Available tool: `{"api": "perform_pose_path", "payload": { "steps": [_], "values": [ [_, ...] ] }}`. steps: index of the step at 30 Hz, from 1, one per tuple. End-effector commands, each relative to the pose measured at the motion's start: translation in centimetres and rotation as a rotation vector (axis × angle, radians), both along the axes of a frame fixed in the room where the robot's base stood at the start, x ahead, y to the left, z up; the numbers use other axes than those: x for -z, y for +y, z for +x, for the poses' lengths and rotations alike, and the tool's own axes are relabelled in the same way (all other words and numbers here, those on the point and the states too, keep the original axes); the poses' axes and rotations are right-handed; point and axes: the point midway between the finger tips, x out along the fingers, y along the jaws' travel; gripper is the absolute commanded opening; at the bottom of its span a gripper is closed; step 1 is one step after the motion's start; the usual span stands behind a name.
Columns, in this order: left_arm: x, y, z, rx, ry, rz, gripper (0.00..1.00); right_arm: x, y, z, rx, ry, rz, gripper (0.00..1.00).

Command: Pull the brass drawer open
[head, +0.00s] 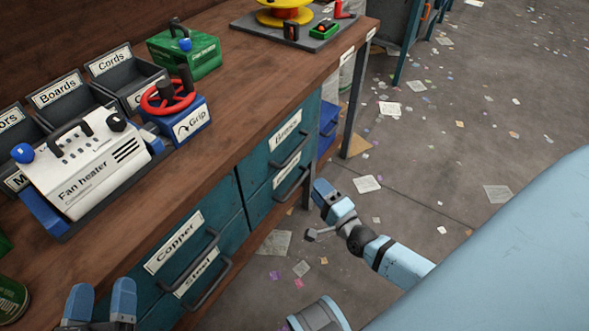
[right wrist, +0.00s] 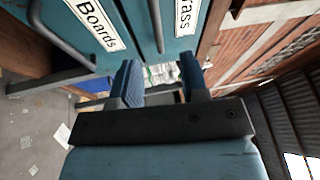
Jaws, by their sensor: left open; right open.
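The brass drawer (head: 262,160) is the upper teal drawer at the right end of the bench, with a white label and a dark bar handle (head: 293,156). It looks shut. My left gripper (head: 100,303) is open and empty by the bench's front edge at lower left.
The Copper drawer (head: 172,242) and Steel drawer (head: 195,278) are to the left. A fan heater (head: 88,165), a red-wheeled Grip device (head: 183,120) and bins stand on the bench. Paper scraps litter the open floor.

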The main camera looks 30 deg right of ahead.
Motion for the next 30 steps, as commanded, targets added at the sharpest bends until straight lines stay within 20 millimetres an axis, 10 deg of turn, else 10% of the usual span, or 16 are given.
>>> {"api": "perform_pose_path", "payload": {
  "steps": [10,30],
  "values": [
    [-0.2,-0.3,-0.4,0.017,-0.058,-0.042,0.65,1.2,-1.5,2.2,0.024,-0.043,0.106,0.41],
    [2.0,-0.8,-0.3,0.048,-0.005,-0.028,0.65,-0.8,-1.5,13.6,0.023,-0.039,0.102,0.41]
  ]
}}
